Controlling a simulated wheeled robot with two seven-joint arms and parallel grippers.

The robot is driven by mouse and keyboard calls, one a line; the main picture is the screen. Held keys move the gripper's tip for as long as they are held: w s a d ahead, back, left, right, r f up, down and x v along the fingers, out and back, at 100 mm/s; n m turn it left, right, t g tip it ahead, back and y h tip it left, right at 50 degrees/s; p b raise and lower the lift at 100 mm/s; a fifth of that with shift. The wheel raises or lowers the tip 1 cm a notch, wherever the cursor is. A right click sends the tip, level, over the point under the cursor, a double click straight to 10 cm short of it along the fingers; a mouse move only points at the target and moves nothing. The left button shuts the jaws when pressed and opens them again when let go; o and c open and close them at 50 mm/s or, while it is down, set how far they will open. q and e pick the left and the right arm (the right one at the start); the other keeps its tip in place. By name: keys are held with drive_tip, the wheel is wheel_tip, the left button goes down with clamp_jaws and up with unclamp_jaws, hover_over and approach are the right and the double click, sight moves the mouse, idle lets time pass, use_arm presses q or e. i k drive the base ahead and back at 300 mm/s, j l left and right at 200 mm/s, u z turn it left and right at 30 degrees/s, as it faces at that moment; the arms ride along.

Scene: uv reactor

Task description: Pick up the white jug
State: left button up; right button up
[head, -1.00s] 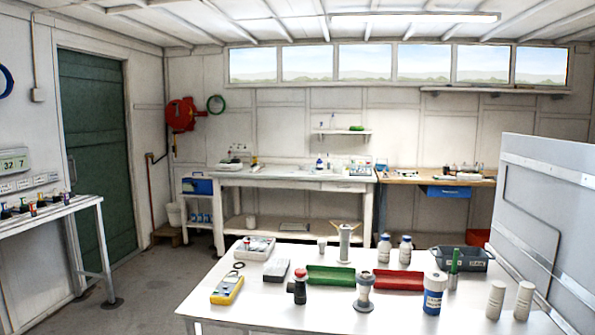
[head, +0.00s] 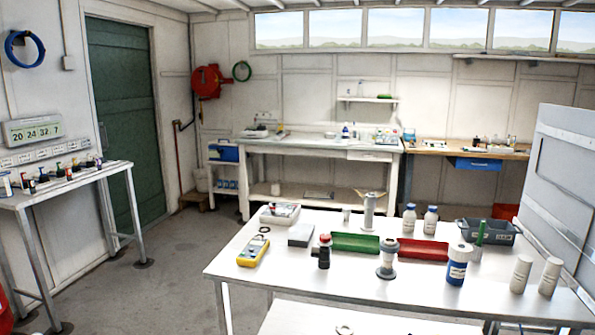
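No thing in the head view is clearly a white jug. A small whitish cup-like vessel (head: 346,215) stands at the back of the near white table (head: 225,262), too small to make out a handle or spout. A small pale container (head: 275,189) is on the lower shelf of the back bench. Neither of my grippers is in view.
The near table holds a yellow meter (head: 253,251), green tray (head: 355,243), red tray (head: 423,250), blue-labelled bottle (head: 457,268) and two white cylinders (head: 521,274). A grey panel (head: 565,180) stands right. Floor (head: 150,285) is clear between the near and left tables.

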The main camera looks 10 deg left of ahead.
sight(275, 187)
drive_tip(key=i+j+u, duration=0.55)
drive_tip(key=u, duration=0.15)
drive_tip(key=i+j+u, duration=0.1)
drive_tip(key=i+u, duration=0.25)
drive_tip(key=i+j+u, duration=0.2)
drive_tip(key=i+u, duration=0.9)
drive_tip(key=i, duration=0.15)
drive_tip(key=i+j+z, duration=0.1)
drive_tip(key=i+z, duration=0.2)
drive_tip(key=i, duration=0.55)
drive_tip(key=i+l+z, duration=0.1)
drive_tip(key=i+z, duration=0.2)
drive_tip(key=z, duration=0.15)
drive_tip(key=i+z, duration=0.3)
drive_tip(key=z, duration=0.15)
drive_tip(key=i+z, duration=0.3)
drive_tip(key=z, duration=0.15)
drive_tip(key=i+l+z, duration=0.1)
drive_tip(key=i+z, duration=0.25)
drive_tip(key=i, duration=0.3)
drive_tip(key=i+j+z, duration=0.1)
drive_tip(key=i+z, duration=0.3)
drive_tip(key=i, duration=0.2)
drive_tip(key=i+z, duration=0.1)
drive_tip(key=i, duration=1.3)
drive_tip(key=i+z, duration=0.35)
drive_tip(key=i, duration=0.3)
drive_tip(key=i+j+z, duration=0.15)
drive_tip(key=i+z, duration=0.2)
drive_tip(key=i, duration=0.3)
